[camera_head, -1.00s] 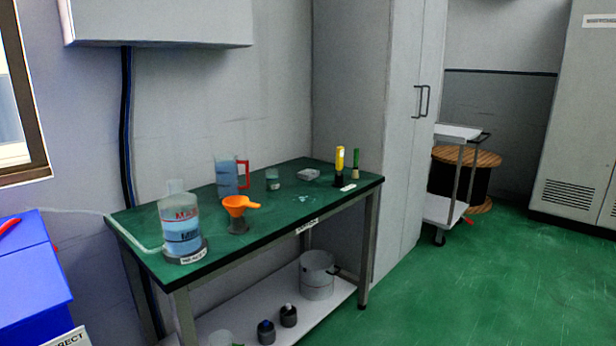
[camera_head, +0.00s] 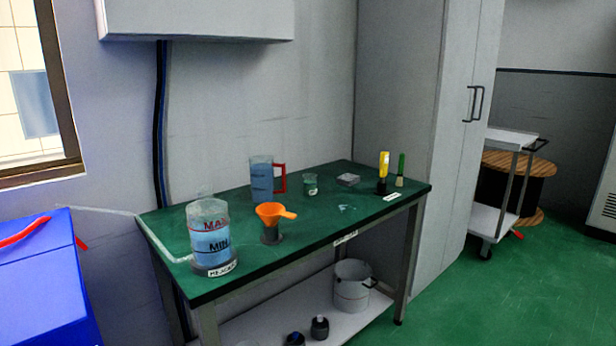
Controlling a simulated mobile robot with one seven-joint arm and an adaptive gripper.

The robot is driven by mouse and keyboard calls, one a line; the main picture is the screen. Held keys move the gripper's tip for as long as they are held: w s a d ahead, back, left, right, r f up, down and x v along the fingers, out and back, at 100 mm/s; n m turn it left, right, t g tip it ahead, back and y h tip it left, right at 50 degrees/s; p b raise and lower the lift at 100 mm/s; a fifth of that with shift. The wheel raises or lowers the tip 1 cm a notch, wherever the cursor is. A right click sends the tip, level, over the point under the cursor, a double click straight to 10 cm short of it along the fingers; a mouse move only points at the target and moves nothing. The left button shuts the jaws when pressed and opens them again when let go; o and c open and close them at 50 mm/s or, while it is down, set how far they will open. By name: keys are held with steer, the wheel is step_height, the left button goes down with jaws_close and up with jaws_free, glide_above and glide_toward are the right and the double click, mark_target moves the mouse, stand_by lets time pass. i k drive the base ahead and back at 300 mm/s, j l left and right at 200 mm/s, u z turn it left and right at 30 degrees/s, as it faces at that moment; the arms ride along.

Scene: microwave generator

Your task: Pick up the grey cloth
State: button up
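A small grey, folded-looking item (camera_head: 348,180) lies at the back right of the green-topped table (camera_head: 320,222); it may be the grey cloth, but it is too small to tell. It lies just right of a small glass beaker (camera_head: 310,184). Nothing touches it that I can see. My gripper is not in view.
On the table stand a jar with MAX and MIN marks (camera_head: 210,240), an orange funnel (camera_head: 272,213), a blue-filled jug (camera_head: 262,180) and yellow (camera_head: 383,170) and green (camera_head: 401,168) handled tools. A bucket (camera_head: 352,287) stands on the lower shelf. Green floor is open at right.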

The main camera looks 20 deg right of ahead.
mark_target(348, 180)
steer(key=i+l+u, duration=0.15)
steer(key=l, duration=0.2)
steer(key=i+l+u, duration=0.1)
steer(key=l, duration=0.3)
steer(key=i+l+u, duration=0.15)
steer(key=l, duration=0.25)
steer(key=i+l, duration=0.1)
steer(key=l, duration=0.2)
steer(key=i+l, duration=0.15)
steer(key=l, duration=0.15)
steer(key=i+l, duration=0.1)
steer(key=l, duration=0.2)
steer(key=i+l+u, duration=0.1)
steer(key=l, duration=0.2)
